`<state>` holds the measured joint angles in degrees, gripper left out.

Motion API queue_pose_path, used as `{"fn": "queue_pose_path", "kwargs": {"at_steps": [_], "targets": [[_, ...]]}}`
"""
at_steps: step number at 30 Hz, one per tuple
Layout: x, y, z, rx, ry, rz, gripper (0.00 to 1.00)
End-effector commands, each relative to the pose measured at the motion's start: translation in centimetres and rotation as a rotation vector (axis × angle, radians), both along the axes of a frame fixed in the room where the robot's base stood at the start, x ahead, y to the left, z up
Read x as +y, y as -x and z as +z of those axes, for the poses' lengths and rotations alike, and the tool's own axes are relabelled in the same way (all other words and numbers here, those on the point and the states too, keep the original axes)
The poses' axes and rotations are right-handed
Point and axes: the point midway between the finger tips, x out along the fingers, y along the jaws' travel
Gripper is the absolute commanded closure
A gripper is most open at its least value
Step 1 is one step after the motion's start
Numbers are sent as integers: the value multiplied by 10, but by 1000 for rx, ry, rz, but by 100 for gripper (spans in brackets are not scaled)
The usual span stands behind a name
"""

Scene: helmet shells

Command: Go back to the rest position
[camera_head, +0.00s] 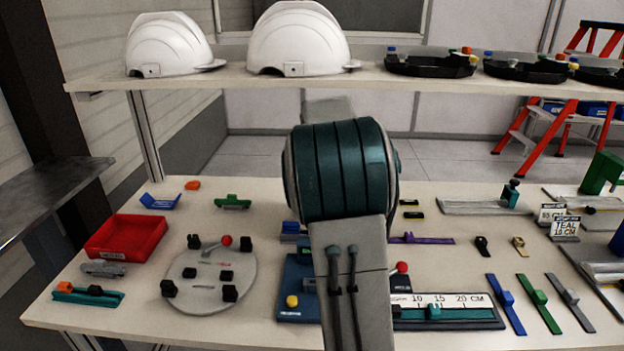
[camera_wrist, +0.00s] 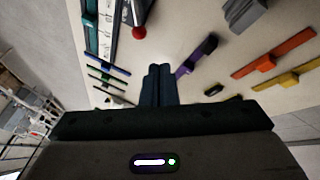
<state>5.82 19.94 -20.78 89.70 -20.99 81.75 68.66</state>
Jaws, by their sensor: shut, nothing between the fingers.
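My arm rises in the middle of the head view and hides part of the table behind it; my gripper cannot be made out there. In the wrist view my gripper (camera_wrist: 158,84) points over the table, its two dark fingers together with nothing between them. A purple slide piece (camera_wrist: 196,56) lies near the fingertips in that view, and a red knob (camera_wrist: 139,32) is above them. The purple piece also shows in the head view (camera_head: 424,240), just right of my arm.
The table (camera_head: 270,325) is crowded: a red tray (camera_head: 126,236), a round grey plate (camera_head: 208,280), a ruler gauge (camera_head: 447,311) and several coloured slides. A shelf (camera_head: 330,79) above carries two white helmets (camera_head: 166,45) (camera_head: 297,40) and black trays (camera_head: 430,66).

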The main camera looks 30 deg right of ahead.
Motion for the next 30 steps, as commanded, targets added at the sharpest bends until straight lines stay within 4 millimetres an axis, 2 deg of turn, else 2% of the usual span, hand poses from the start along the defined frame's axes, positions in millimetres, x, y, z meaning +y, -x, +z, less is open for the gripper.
{"fn": "queue_pose_path", "kwargs": {"at_steps": [5,8,10,17,24,30], "targets": [[2,1,1,-2,-5,8,100],[12,4,7,-13,-41,64,100],[27,10,15,-26,-88,142,100],[106,43,39,-94,-278,567,100],[187,93,54,-157,-383,1042,100],[236,137,55,-184,-391,1378,100]]}}
